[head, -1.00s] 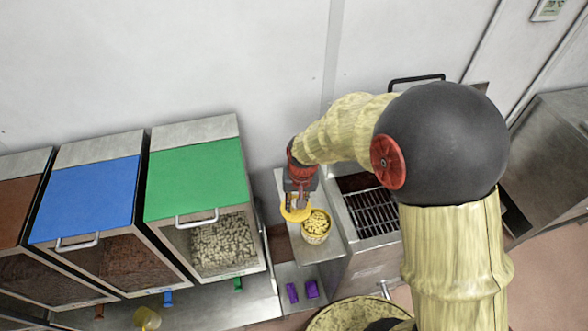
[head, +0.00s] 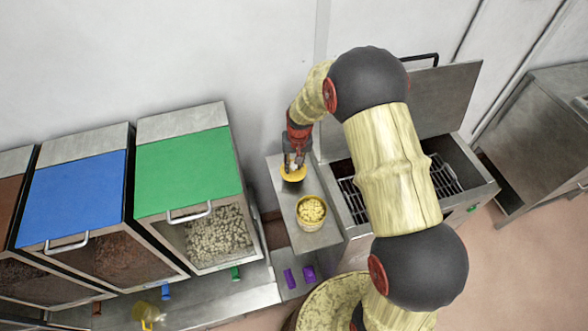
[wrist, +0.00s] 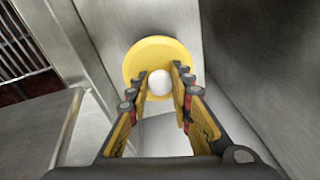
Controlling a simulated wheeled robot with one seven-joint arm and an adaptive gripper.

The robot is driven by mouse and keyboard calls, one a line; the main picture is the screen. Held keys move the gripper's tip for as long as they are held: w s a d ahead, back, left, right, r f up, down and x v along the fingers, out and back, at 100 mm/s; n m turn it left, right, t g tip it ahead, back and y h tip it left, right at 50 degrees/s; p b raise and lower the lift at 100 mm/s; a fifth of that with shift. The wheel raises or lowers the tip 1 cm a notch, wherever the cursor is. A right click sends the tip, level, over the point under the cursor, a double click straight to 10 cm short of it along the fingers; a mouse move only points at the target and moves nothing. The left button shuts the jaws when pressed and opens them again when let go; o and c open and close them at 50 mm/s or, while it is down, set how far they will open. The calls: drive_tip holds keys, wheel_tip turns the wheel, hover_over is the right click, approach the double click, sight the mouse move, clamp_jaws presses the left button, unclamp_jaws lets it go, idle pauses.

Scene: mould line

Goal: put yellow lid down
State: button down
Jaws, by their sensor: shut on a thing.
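The yellow lid (head: 292,176) is a round disc with a white knob (wrist: 160,82) at its centre. My gripper (wrist: 160,84) is shut on the knob, one finger on each side. In the head view, my gripper (head: 294,160) points down with the lid under it, over the back part of the narrow steel shelf (head: 318,240). Whether the lid touches the shelf I cannot tell. A yellow tub (head: 311,213) full of pale yellow pieces stands uncovered on the shelf, just in front of the lid and a little to its right.
An open steel unit with a dark rack (head: 354,203) adjoins the shelf on the right. A green-lidded bin (head: 184,164) and a blue-lidded bin (head: 74,198) stand to the left. Two purple pieces (head: 290,278) lie lower down. The shelf's front part is clear.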

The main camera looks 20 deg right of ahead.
sight(294, 169)
drive_tip(key=shift+w+d+f, duration=0.25)
drive_tip(key=shift+w+f, duration=0.2)
drive_tip(key=shift+f, duration=1.7)
drive_tip(key=shift+f, duration=0.2)
drive_tip(key=c, duration=1.6)
unclamp_jaws()
drive_tip(key=shift+r, duration=0.15)
